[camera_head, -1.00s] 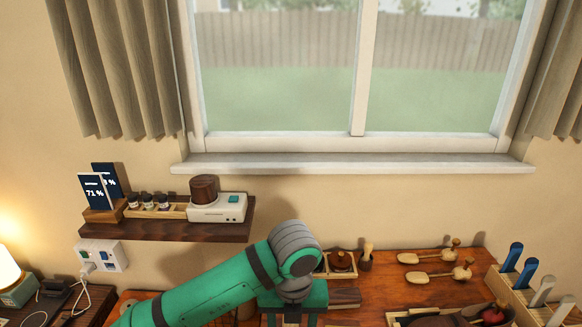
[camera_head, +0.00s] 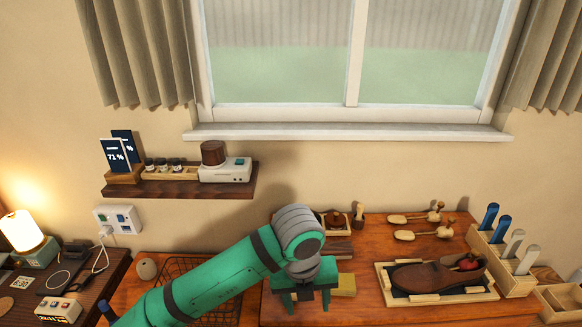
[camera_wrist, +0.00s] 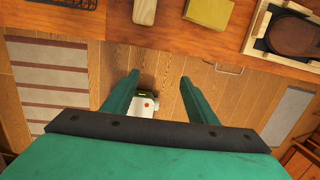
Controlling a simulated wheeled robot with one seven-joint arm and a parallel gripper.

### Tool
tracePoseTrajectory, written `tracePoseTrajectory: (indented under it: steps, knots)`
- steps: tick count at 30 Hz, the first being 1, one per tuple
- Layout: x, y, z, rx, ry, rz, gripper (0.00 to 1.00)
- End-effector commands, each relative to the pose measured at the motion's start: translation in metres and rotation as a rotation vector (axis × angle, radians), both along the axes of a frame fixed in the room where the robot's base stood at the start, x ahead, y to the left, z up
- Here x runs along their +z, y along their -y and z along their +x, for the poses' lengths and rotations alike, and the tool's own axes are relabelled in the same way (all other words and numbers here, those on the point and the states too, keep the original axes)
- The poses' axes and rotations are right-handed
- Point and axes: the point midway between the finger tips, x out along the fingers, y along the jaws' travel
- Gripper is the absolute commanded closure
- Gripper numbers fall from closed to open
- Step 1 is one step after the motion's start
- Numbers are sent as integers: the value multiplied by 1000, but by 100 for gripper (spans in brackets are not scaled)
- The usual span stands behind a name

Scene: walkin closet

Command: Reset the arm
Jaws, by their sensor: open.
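My green arm reaches in from the lower left of the head view, and my gripper (camera_head: 304,300) points down at the front part of the wooden worktop (camera_head: 350,290). In the wrist view my gripper (camera_wrist: 158,92) has its two green fingers spread wide apart with nothing between them. Beyond the fingers, lower down, a small white and green object (camera_wrist: 142,105) shows near the wooden cabinet front; it is not held.
A shoe (camera_head: 435,277) lies in a tray on the right of the worktop. A wire basket (camera_head: 195,268) stands behind my arm. A wall shelf (camera_head: 180,188) holds small items. A rack with blue and pale handles (camera_head: 510,280) stands far right. A lamp (camera_head: 22,232) is at left.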

Motion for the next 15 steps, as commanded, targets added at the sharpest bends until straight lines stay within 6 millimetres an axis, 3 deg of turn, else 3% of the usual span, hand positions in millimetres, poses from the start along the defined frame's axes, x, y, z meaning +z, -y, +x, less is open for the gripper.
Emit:
tracePoseTrajectory:
  steps: [11, 15]
  knots:
    - [1, 79, 12, 109, 55, -293, 47]
    - [10, 125, 17, 197, 64, -490, 47]
